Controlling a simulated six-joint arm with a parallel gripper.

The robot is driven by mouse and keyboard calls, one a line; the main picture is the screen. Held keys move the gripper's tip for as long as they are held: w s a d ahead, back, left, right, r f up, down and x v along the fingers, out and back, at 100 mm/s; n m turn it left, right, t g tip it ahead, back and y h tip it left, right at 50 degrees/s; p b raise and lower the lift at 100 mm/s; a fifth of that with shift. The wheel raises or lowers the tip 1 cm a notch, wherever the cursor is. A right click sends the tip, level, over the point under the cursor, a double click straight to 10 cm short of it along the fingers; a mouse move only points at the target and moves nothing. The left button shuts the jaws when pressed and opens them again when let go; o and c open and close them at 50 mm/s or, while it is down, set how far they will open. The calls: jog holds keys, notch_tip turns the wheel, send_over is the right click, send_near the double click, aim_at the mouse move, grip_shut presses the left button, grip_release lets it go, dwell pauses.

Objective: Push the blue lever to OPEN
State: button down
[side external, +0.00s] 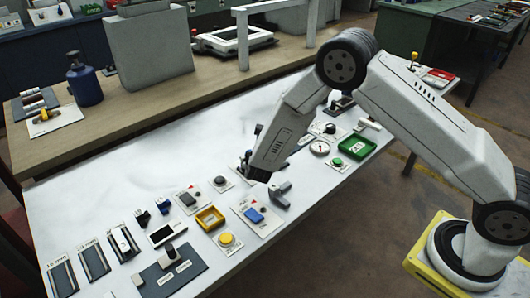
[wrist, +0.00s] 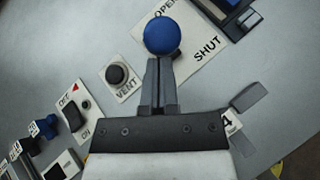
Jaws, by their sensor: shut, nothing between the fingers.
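The blue lever's round knob (wrist: 162,35) shows at the top middle of the wrist view. It stands over a white plate (wrist: 190,45) marked OPEN at the upper left and SHUT at the lower right. The knob hides part of the plate and the lever's stem. My gripper (wrist: 159,62) is shut and empty, its fingertips just below the knob in the wrist picture. I cannot tell whether they touch it. In the side view my arm's end comes down over the middle of the panel and largely hides the lever and fingers.
A dark VENT button (wrist: 118,74) sits left of the fingers, with an on/off rocker switch (wrist: 72,115) farther left. A grey handle (wrist: 250,97) is close on the right. A green tray (side external: 357,146) and yellow tray (side external: 210,217) stand on the white table (side external: 110,185).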

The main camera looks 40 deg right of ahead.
jog(key=w+r+n+g, duration=0.1)
jog(key=w+g, duration=0.3)
jog(key=w, duration=0.5)
jog(key=shift+w+r, duration=0.15)
jog(key=shift+w, duration=0.05)
dwell(1.1)
jog(key=shift+d, duration=0.1)
dwell(0.4)
jog(key=shift+r, duration=0.15)
jog(key=shift+r, duration=0.55)
jog(key=shift+r, duration=0.1)
